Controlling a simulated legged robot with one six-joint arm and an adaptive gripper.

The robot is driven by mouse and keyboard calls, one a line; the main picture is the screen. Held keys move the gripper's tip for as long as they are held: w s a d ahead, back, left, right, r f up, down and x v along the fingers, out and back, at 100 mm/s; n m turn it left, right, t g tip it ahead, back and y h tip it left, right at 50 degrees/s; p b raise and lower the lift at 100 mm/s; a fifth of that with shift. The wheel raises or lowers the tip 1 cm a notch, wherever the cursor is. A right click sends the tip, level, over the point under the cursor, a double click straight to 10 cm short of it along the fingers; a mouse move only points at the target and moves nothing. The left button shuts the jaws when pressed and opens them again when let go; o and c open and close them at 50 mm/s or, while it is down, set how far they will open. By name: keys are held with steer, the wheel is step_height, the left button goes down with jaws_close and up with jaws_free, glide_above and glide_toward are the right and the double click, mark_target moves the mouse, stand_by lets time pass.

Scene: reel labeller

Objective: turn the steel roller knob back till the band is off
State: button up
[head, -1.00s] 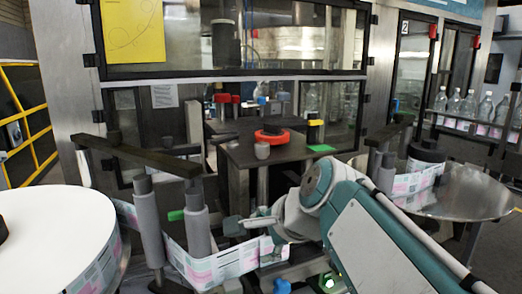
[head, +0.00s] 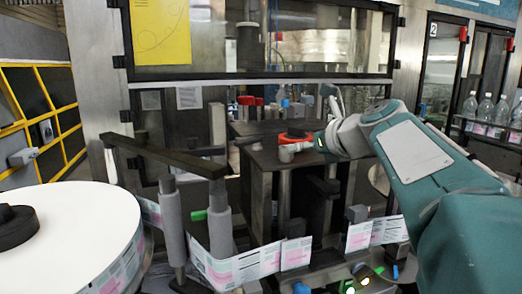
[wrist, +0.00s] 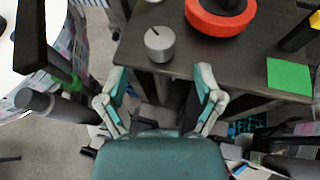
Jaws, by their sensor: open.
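The steel roller knob (wrist: 160,43) is a short grey cylinder with a dark line on its top. It stands near the edge of a dark table (wrist: 130,45), and in the head view it (head: 286,154) shows at the table's front. My gripper (wrist: 160,72) is open and empty, its fingers spread short of the knob, which lies beyond and between the tips in the wrist view. In the head view my gripper (head: 305,146) is partly hidden beside the knob. The printed label band (head: 240,268) runs low past the grey rollers (head: 220,228); a second stretch (head: 375,233) shows to the right.
A red ring (wrist: 220,20) around a black knob and a green plate (wrist: 289,76) are on the same table. A white reel (head: 60,240) stands left, and a dark bar (head: 165,155) spans above the rollers. Lit buttons (head: 350,288) are below.

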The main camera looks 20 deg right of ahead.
steer(key=x, duration=0.6)
steer(key=shift+w+f, duration=0.2)
steer(key=shift+w, duration=0.05)
steer(key=c, duration=1.2)
